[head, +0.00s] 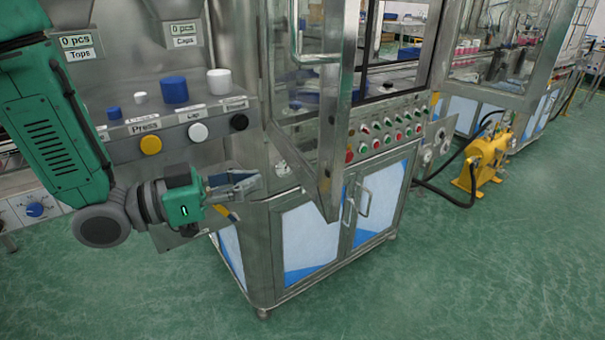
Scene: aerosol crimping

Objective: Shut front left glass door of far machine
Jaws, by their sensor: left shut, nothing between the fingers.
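A metal-framed glass door (334,110) on the machine (385,150) in the middle stands open and juts toward me. Its tall metal handle (318,58) is near the top of the view, and its upper end is cut off. My left gripper (250,183) is shut and empty. It is left of the door's lower part, beside the machine's left corner, and appears apart from the door. My right gripper is not in view.
A panel with a yellow button (151,145), blue and white caps and count displays is at the left, behind my left arm. Red and green buttons (375,143) line the machine's front. A yellow pump (485,163) stands at the right. The green floor (460,270) in front is clear.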

